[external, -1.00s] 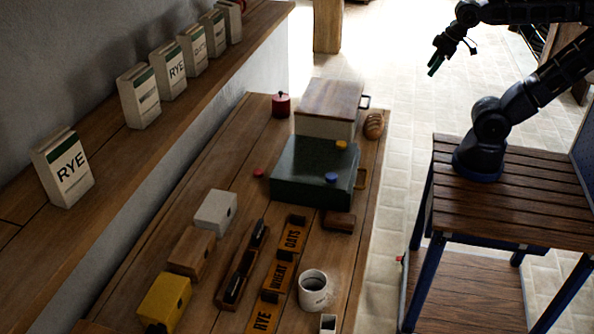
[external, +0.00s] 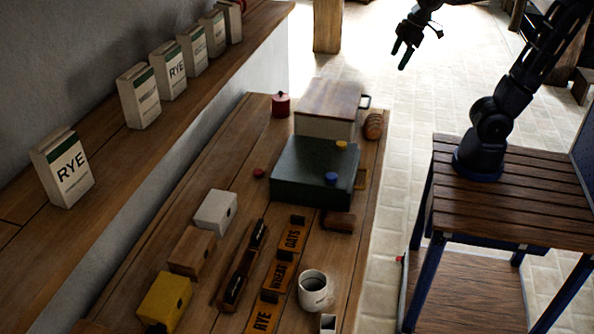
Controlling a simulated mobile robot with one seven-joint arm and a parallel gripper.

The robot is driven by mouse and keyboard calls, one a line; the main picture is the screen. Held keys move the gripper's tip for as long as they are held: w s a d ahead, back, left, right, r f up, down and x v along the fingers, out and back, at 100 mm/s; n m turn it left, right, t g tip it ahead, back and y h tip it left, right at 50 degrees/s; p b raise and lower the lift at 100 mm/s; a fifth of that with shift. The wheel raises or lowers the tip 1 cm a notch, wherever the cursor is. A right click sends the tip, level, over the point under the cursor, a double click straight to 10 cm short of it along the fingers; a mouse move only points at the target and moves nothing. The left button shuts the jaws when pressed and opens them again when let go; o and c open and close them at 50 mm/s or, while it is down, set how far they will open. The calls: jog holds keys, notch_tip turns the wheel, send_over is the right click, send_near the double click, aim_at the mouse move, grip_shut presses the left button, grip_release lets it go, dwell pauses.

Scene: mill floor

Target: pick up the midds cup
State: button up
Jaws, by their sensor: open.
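A white cup (external: 313,291) with dark contents or a dark inside stands upright near the right front edge of the wooden table (external: 205,290). It has small writing on its side that I cannot read. My gripper (external: 402,57) is open and empty. It hangs in the air at the upper part of the view, beyond the table's right side and far from the cup. Nothing hides the cup.
Labelled wooden blocks (external: 279,275) and a long dark tray (external: 238,275) lie left of the cup. A green box (external: 300,172) and a lidded bin (external: 325,128) stand farther back. A small box (external: 328,323) is close in front of the cup.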

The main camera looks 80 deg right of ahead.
jog(key=w+a+f+n+g, duration=0.1)
jog(key=w+a+n, duration=0.2)
jog(key=w+a, duration=0.7)
jog(key=w+a+f+n+g, duration=0.15)
jog(key=w+a, duration=0.45)
jog(key=a, duration=0.7)
jog(key=n+g, duration=0.1)
jog(key=n, duration=0.7)
send_over(312, 293)
jog(key=d, duration=0.3)
notch_tip(312, 293, down, 26)
notch_tip(312, 293, down, 4)
jog(key=shift+r+h, duration=0.1)
jog(key=shift+h, duration=0.2)
jog(key=shift+w+d+f, duration=0.1)
jog(key=shift+w+f, duration=0.05)
jog(key=shift+f, duration=1.35)
jog(key=shift+w+d+f, duration=0.1)
jog(key=shift+w+f, duration=0.05)
jog(key=shift+f, duration=1.3)
